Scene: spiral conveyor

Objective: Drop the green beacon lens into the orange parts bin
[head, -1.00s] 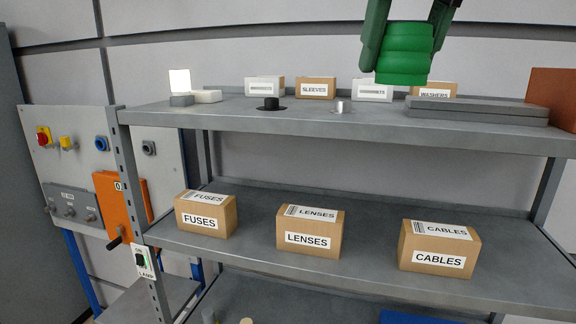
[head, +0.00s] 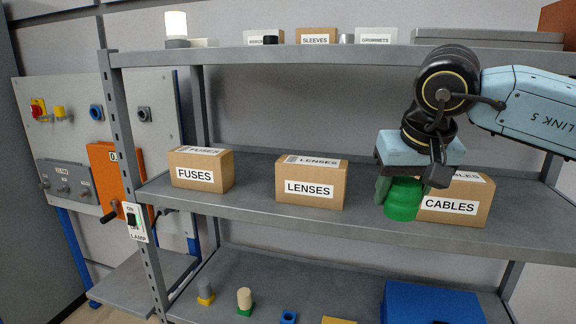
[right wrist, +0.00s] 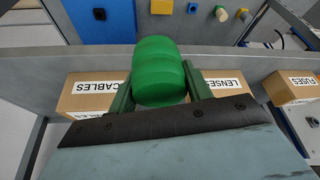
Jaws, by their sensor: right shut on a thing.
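The green beacon lens (head: 403,201) is a ribbed, rounded cylinder. My right gripper (head: 408,188) is shut on it, with the fingers pointing down and the lens at their tips. In the head view it overlaps the left side of the CABLES box at middle-shelf height. The right wrist view shows the lens (right wrist: 158,72) between the two green fingers of the gripper (right wrist: 160,92). I cannot make out a bin that is clearly the orange parts bin. My left gripper is not in view.
The middle shelf (head: 255,207) holds the FUSES box (head: 201,169), LENSES box (head: 310,183) and CABLES box (head: 458,203). Below are a blue bin (head: 430,300) and several small parts. An orange switch box (head: 105,170) is on the left panel. A brown-orange box (head: 558,25) sits top right.

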